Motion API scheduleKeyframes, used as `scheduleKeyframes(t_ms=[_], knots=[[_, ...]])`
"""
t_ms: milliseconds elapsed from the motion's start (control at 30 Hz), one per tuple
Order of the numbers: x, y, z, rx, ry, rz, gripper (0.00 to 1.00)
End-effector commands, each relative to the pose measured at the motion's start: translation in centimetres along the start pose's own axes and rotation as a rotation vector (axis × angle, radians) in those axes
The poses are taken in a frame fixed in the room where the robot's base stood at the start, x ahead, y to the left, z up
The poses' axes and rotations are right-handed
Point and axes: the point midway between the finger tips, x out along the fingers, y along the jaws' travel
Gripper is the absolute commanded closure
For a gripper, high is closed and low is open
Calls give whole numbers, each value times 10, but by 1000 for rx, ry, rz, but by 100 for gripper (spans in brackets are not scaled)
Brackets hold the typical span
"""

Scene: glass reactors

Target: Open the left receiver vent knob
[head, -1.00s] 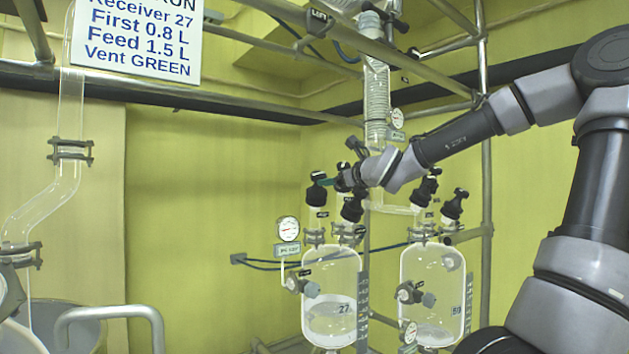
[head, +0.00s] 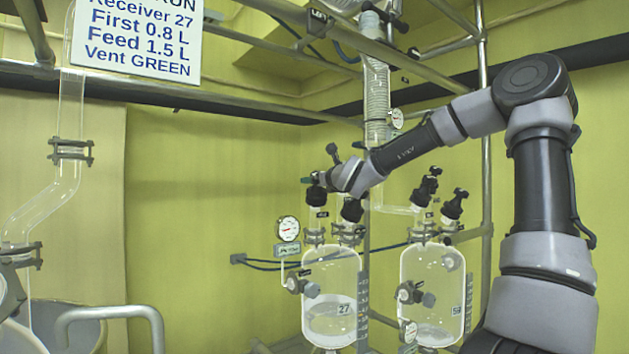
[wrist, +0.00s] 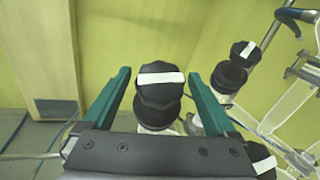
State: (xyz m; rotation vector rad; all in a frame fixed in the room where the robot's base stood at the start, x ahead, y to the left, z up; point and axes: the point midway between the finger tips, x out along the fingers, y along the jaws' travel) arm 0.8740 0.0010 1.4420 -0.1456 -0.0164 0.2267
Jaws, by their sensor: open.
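The left receiver (head: 330,275), labelled 27, is a clear glass vessel with some whitish content in its lower part. Its left top vent knob (head: 316,196) is black and stands upright above the neck. In the wrist view this black knob (wrist: 160,98) has a white bar across its top and sits between my two teal fingers. My gripper (wrist: 158,74) is open, with a gap to the knob on each side. In the head view my gripper (head: 312,181) is at the knob's top, reaching in from the right; the hand partly hides that area.
Another black-capped knob (wrist: 230,75) stands close to the right of my right finger. The right receiver (head: 432,275) has two black knobs (head: 424,192) on top. A pressure gauge (head: 288,228) is left of receiver 27. The wall side on the left is clear.

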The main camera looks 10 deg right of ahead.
Motion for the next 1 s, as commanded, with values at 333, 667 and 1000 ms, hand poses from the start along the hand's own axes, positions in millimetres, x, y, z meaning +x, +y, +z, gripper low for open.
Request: scheduleKeyframes(t_ms=[333, 667, 1000], knots=[[25, 0, 0, 0, 0, 0, 8], [26, 0, 0, 0, 0, 0, 24], [26, -1, 0, -2, 0, 4, 94]])
